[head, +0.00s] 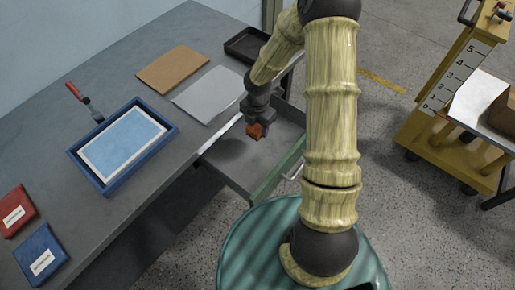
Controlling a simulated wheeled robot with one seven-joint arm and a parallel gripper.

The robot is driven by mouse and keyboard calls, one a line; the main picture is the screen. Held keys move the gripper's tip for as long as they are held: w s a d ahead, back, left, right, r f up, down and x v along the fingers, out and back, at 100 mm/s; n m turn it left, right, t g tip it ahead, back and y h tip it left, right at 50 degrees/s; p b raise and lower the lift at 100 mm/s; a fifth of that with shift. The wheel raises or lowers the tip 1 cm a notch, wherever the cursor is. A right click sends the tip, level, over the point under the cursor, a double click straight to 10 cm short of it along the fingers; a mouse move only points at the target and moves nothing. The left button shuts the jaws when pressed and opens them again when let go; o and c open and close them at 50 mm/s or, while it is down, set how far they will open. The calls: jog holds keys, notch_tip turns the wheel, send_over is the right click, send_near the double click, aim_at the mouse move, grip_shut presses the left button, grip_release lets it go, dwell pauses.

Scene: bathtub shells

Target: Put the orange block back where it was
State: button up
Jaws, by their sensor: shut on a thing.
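The orange block (255,131) is small and hangs in my gripper (257,125). My gripper is shut on the block, with its dark fingers partly hiding it. Both appear above the open grey drawer (232,172), which sticks out from under the grey worktop (130,70). The block looks clear of the drawer floor, but its exact height cannot be told. A dark patch like a shadow lies on the drawer floor below and left of the block. Part of the drawer is hidden behind my arm.
On the worktop are a blue tray (76,155) with a light-blue panel, a red-handled tool (83,97), a brown sheet (172,68), a grey sheet (206,94), a black tray (238,46), a red box (18,209) and a blue box (38,248). A yellow cart (445,105) stands right.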

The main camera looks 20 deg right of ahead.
jog(key=b, duration=0.1)
send_over(258, 148)
jog(key=shift+w+f, duration=0.15)
jog(key=shift+f, duration=3)
jog(key=shift+f+b, duration=0.45)
jog(key=shift+f, duration=1.45)
jog(key=shift+f, duration=0.1)
jog(key=o, duration=1)
jog(key=shift+o, duration=0.2)
notch_tip(258, 148, up, 12)
jog(key=shift+r+p, duration=0.15)
jog(key=shift+p, duration=1.05)
